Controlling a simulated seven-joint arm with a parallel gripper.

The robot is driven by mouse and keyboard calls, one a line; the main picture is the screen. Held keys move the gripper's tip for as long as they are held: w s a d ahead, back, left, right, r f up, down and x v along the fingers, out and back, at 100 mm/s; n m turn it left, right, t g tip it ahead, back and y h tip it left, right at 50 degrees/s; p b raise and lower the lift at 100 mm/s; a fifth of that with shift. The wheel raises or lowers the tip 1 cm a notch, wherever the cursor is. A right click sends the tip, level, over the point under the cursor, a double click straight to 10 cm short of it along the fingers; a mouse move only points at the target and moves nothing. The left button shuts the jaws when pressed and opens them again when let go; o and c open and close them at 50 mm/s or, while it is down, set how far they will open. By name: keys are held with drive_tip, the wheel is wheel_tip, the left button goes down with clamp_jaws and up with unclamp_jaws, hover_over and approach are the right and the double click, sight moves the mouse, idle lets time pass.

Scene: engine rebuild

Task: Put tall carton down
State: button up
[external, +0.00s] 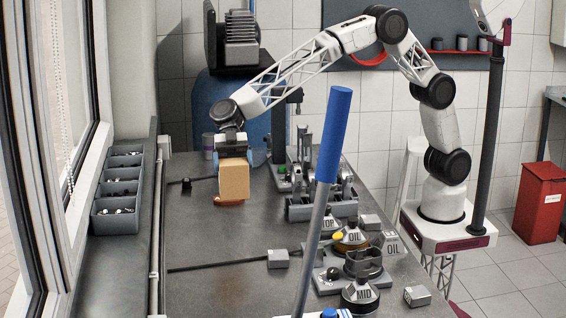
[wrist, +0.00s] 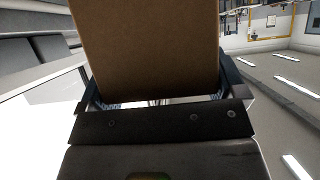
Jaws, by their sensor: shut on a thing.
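The tall carton (external: 234,179) is a brown box in my gripper (external: 232,150), over the far left part of the grey workbench (external: 210,285). My gripper points down and is shut on it. The carton stands about upright; an orange-red round piece (external: 229,202) shows just under its lower edge. I cannot tell whether the carton touches that piece or the bench. In the wrist view the carton (wrist: 145,50) fills the upper middle, between the two fingers (wrist: 160,100).
A grey bin rack (external: 117,190) with small parts stands along the window side. Engine parts and a grey holder (external: 322,208) stand right of the carton. A blue-topped lever (external: 334,135) rises in front. The bench's front left is mostly clear, with a cable and small block (external: 278,258).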

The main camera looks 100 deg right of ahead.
sight(235, 199)
drive_tip(key=shift+f, duration=1.5)
drive_tip(key=shift+f, duration=0.1)
drive_tip(key=shift+f, duration=3.05)
drive_tip(key=shift+f, duration=1.85)
drive_tip(key=shift+f, duration=0.15)
drive_tip(key=o, duration=1.1)
